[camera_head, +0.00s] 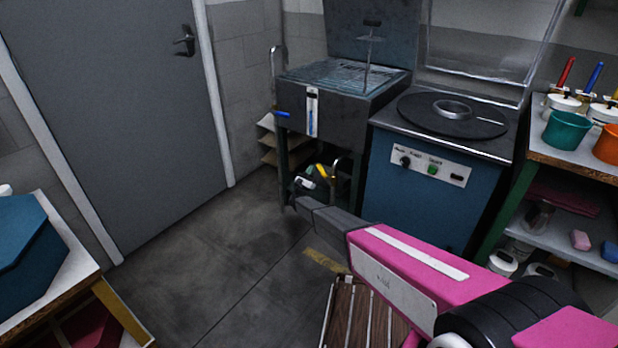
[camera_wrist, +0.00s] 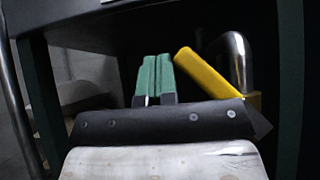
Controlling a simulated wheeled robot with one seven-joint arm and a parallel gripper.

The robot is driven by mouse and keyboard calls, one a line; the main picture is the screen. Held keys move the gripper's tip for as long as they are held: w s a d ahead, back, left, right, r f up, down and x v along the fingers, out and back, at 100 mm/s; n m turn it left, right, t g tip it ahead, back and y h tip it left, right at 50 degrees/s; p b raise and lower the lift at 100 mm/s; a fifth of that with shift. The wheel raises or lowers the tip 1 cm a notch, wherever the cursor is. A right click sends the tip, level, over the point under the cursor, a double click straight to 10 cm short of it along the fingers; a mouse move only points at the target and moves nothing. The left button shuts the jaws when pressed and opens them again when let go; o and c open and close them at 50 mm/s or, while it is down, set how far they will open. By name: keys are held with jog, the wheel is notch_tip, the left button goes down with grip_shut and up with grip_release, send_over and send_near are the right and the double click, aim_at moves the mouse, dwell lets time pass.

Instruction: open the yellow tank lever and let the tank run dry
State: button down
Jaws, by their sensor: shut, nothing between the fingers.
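The grey tank (camera_head: 338,97) stands on dark green legs against the back wall. The yellow lever (camera_head: 322,171) is beneath it and appears small in the head view. In the wrist view the yellow lever (camera_wrist: 208,74) slants from upper left to lower right, in front of a bent metal pipe (camera_wrist: 236,62). My gripper (camera_wrist: 153,72) has its two green fingers together, with nothing between them. They are just left of the lever, with a small gap in the picture. The lever's lower end is hidden behind my gripper's body. Whether they touch in depth cannot be told.
A green tank leg (camera_wrist: 290,80) rises right of the lever in the wrist view. A blue machine (camera_head: 428,175) with a round black plate stands right of the tank. A slatted wooden stool (camera_head: 362,318) is below my arm. Floor is clear before the door (camera_head: 115,110).

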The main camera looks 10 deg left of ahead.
aim_at(319, 165)
jog(key=d+r+m+g+h, duration=0.1)
jog(key=m, duration=0.1)
jog(key=s+d+r+m+g+h, duration=0.1)
jog(key=m+h, duration=0.1)
jog(key=d+r+m+h, duration=0.1)
jog(key=d+r, duration=0.1)
jog(key=shift+s+m+g+h, duration=0.4)
jog(key=shift+s+d+r+m+g+h, duration=0.1)
jog(key=shift+d+m+g+h, duration=0.25)
jog(key=shift+m+g+h, duration=0.35)
jog(key=shift+s+d+r+m+g+h, duration=0.15)
jog(key=shift+d+m+g+h, duration=0.25)
jog(key=shift+m, duration=0.5)
jog(key=shift+s+d+r+m+g+h, duration=0.1)
jog(key=shift+d+m+g+h, duration=0.15)
jog(key=shift+m+g+h, duration=0.45)
jog(key=shift+y, duration=0.3)
